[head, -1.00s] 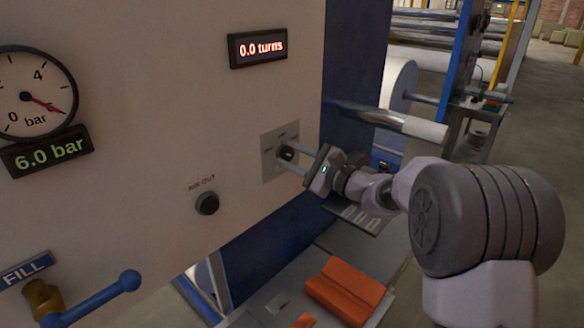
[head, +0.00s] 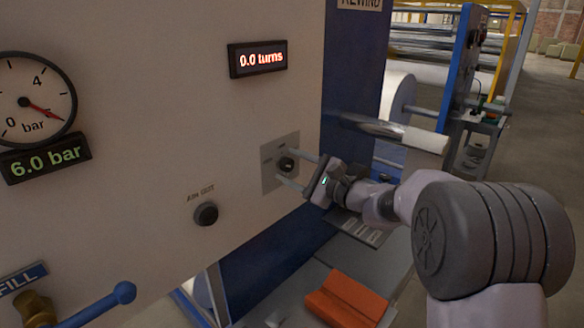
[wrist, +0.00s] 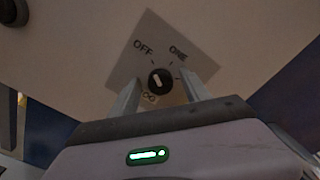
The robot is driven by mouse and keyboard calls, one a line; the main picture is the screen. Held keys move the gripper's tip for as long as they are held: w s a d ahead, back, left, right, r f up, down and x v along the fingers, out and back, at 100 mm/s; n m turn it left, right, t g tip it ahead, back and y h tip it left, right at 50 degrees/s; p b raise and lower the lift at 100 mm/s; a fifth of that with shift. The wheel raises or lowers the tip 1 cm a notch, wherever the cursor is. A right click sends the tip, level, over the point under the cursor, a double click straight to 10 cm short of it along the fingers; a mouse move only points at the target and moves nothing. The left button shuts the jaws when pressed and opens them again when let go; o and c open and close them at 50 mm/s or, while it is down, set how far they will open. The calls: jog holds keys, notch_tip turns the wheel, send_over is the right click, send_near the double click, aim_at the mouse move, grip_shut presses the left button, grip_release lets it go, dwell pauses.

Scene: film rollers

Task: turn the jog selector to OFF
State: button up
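The jog selector (wrist: 160,82) is a round black knob with a white pointer mark on a grey plate (wrist: 133,69). In the wrist view, OFF is printed at its upper left, ONE at its upper right and an infinity-like mark at its lower left. The pointer seems to lean up and left, roughly towards OFF; its exact setting is hard to tell. In the head view the selector (head: 287,164) sits on the white panel. My gripper (head: 286,165) is open, one finger on each side of the knob, with visible gaps. Both fingertips also show in the wrist view (wrist: 160,88).
A black AIR OUT button (head: 206,213) sits left of the selector plate. A turns display (head: 258,59) reads 0.0. A blue-handled valve (head: 100,303) is at lower left. An orange block (head: 346,298) lies below my arm. A metal roller (head: 390,130) juts out at right.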

jog(key=shift+d, duration=0.1)
jog(key=p+v, duration=0.1)
jog(key=v, duration=1.6)
jog(key=shift+s, duration=0.2)
